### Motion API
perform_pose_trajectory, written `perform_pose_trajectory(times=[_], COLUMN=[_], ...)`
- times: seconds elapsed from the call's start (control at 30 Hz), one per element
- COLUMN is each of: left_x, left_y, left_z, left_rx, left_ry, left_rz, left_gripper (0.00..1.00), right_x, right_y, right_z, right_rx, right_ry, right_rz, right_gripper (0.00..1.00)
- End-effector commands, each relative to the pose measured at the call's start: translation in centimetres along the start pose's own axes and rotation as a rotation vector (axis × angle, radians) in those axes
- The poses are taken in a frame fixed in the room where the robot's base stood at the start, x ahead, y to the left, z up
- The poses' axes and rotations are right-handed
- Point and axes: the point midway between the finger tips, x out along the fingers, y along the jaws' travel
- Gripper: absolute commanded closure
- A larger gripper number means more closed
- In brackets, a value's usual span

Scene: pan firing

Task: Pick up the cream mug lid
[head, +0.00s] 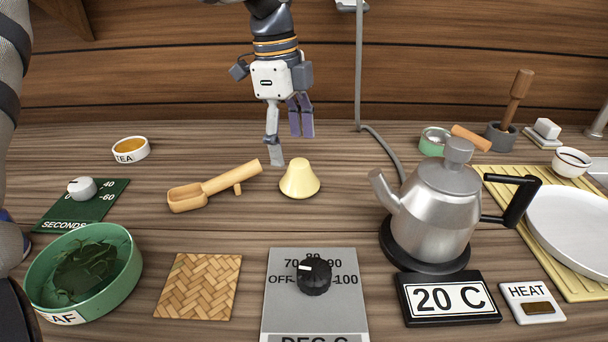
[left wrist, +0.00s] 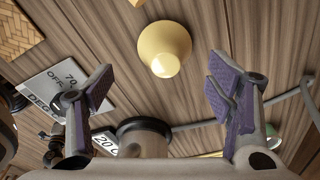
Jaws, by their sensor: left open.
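The cream mug lid (head: 299,180) is a pale yellow cone with a rounded top. It stands on the wooden counter in the middle of the head view. In the left wrist view the lid (left wrist: 164,48) lies ahead of the fingers, near the top centre. My left gripper (head: 291,140) hangs above and a little behind the lid, fingers pointing down. Its purple-padded fingers (left wrist: 162,103) are wide apart with nothing between them, and they do not touch the lid. My right gripper is in neither view.
A wooden scoop (head: 215,188) lies just left of the lid. A steel kettle (head: 437,215) stands to the right on a black base. The temperature dial panel (head: 285,312) and a woven mat (head: 198,287) lie in front.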

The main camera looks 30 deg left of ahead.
Motion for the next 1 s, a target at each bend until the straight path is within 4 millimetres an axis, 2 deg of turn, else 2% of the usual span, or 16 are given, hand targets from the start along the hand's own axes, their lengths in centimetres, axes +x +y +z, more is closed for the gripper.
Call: perform_pose_trajectory(times=[0.33,0.6,0.63,0.67,0.87,1.0], left_x=[5.7,6.3,6.3,6.2,6.3,6.4], left_y=[-0.3,-0.4,-0.4,-0.4,-0.4,-0.3], left_z=[-0.6,-0.6,-0.6,-0.6,-0.6,-0.6], left_rx=[-0.001,0.001,0.001,0.001,0.0,0.0], left_ry=[0.001,0.001,0.001,0.001,0.001,0.0], left_rz=[0.003,-0.004,-0.004,-0.004,-0.004,0.0], left_gripper=[0.26,0.26,0.28,0.35,0.8,0.87], right_x=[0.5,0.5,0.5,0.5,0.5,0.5], right_y=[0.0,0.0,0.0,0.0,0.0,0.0], right_z=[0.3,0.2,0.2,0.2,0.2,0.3], right_rx=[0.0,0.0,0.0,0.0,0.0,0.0], right_ry=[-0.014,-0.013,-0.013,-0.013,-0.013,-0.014], right_rz=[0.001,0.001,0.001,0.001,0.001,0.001], right_gripper=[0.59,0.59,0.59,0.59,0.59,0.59])
